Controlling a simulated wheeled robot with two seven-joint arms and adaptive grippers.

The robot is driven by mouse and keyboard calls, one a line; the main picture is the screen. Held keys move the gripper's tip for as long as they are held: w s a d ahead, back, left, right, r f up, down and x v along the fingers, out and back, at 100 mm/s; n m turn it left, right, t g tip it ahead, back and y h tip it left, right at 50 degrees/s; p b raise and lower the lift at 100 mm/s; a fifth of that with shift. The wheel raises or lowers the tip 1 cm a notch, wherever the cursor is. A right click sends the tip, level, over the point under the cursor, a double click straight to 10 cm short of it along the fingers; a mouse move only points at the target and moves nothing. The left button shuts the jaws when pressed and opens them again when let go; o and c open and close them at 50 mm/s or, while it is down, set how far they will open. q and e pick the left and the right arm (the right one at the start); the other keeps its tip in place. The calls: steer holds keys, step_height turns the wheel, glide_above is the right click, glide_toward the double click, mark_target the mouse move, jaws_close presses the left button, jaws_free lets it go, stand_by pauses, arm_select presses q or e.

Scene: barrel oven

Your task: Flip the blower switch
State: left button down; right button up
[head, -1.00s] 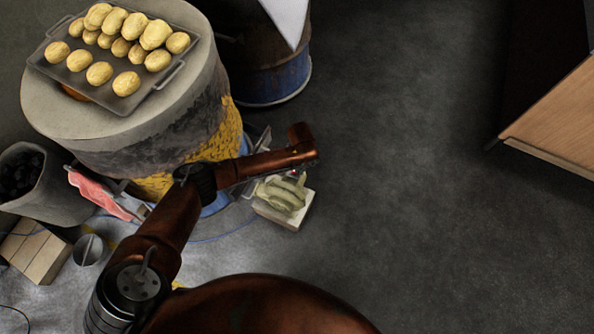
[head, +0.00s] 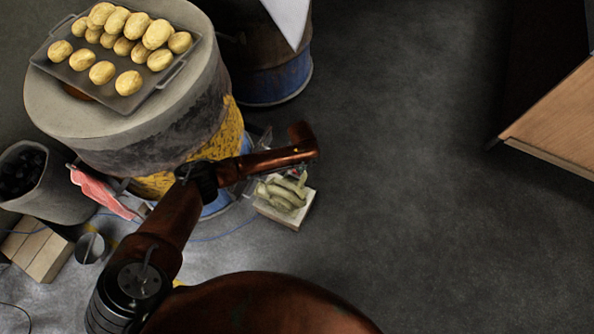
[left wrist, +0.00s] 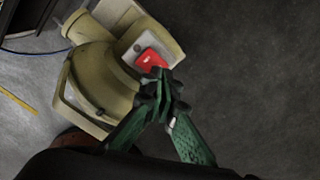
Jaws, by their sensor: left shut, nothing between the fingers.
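The blower (head: 283,192) is a dull yellow-green machine on a pale block on the floor, partly under my left forearm in the head view. In the left wrist view the blower (left wrist: 100,76) fills the upper left. Its red switch (left wrist: 150,58) sits on a grey plate. My left gripper (left wrist: 160,82) has green fingers, shut and empty. Its tips overlap the lower edge of the red switch; I cannot tell whether they touch it. In the head view the left fingers are mostly hidden by my wrist. My right gripper is not in view.
The barrel oven (head: 165,125) stands left of the blower, with a tray (head: 150,103) of potatoes on top. A blue-based barrel (head: 275,85) is behind. A bucket of dark lumps (head: 55,195) and wooden blocks (head: 38,246) are at left. The floor to the right is open up to a wooden table (head: 560,130).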

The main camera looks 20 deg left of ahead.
arm_select(q)
steer(key=shift+r+p, duration=1.55)
steer(key=shift+r, duration=1.35)
